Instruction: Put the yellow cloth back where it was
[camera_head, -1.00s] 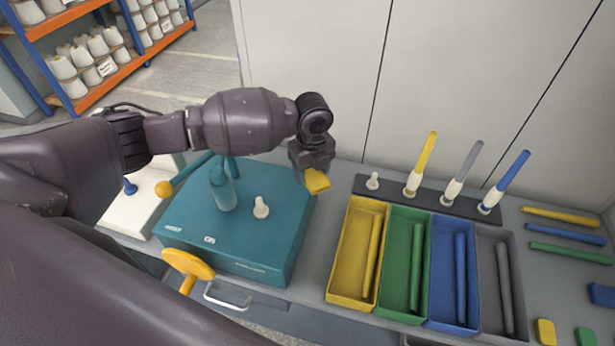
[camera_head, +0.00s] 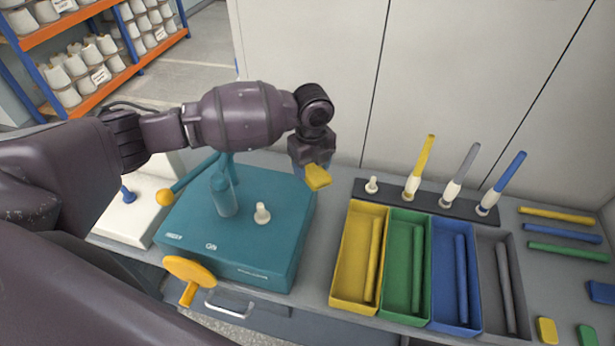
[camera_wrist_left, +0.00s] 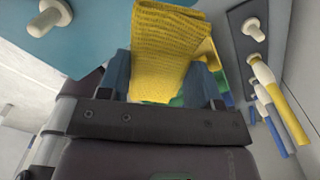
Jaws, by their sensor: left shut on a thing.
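The yellow cloth (camera_head: 317,177) is held in my left gripper (camera_head: 312,166), above the gap between the teal machine box and the holder strip. The left wrist view shows the folded, ribbed cloth (camera_wrist_left: 168,50) between the two fingers of the left gripper (camera_wrist_left: 165,80). The gripper is shut on it. The cloth hangs clear of the bench in the head view. My right gripper is not in view.
A teal box (camera_head: 270,195) with a post and a white peg stands left. Yellow (camera_head: 337,290), green (camera_head: 395,309), blue (camera_head: 440,318) and grey (camera_head: 522,325) trays stand right, below a dark strip (camera_head: 430,205) with upright coloured bobbins. Loose rods and small blocks lie far right.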

